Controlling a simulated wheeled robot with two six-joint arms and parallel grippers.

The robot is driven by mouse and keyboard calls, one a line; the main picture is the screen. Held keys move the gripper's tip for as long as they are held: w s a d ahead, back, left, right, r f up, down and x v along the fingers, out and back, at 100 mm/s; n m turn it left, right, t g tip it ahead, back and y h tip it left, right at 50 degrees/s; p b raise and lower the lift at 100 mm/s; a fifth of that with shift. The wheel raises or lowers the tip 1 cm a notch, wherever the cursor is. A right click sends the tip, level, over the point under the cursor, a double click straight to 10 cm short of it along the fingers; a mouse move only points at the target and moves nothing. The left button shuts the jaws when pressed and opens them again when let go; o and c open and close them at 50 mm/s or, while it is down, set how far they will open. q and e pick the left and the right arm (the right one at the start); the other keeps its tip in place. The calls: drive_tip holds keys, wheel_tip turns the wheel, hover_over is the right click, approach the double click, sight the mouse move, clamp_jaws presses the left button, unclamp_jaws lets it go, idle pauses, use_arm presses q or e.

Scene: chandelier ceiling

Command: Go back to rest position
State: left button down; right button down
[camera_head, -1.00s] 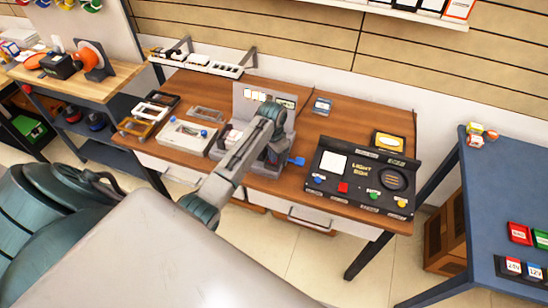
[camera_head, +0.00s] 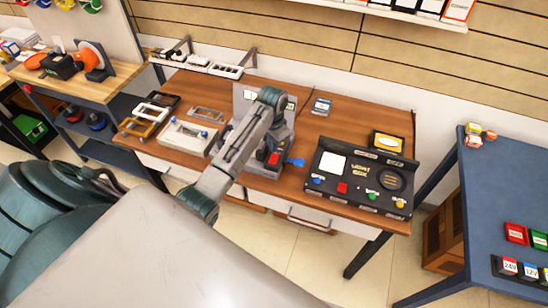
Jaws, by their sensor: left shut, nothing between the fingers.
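My left arm comes in from the lower left over the brown wooden desk (camera_head: 275,203), with its wrist over a grey device (camera_head: 246,95) that has a tall back panel. My left gripper (camera_head: 277,146) is small and partly hidden by the wrist. It points down in front of the device's panel and looks shut and empty. A red part (camera_head: 273,158) and a blue lever (camera_head: 296,162) show on the device just below it. I cannot tell whether the gripper touches the device. My right gripper is not in view.
A black light box panel (camera_head: 358,185) with coloured buttons stands on the desk's right. A white tray device (camera_head: 187,138) and several small frames lie on the left. A blue table (camera_head: 480,190) is at the right, a wooden workbench (camera_head: 110,85) at the left. Floor shows between desk and blue table.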

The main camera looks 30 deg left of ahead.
use_arm(q)
drive_tip(key=shift+s+r, duration=0.1)
drive_tip(key=shift+r, duration=0.25)
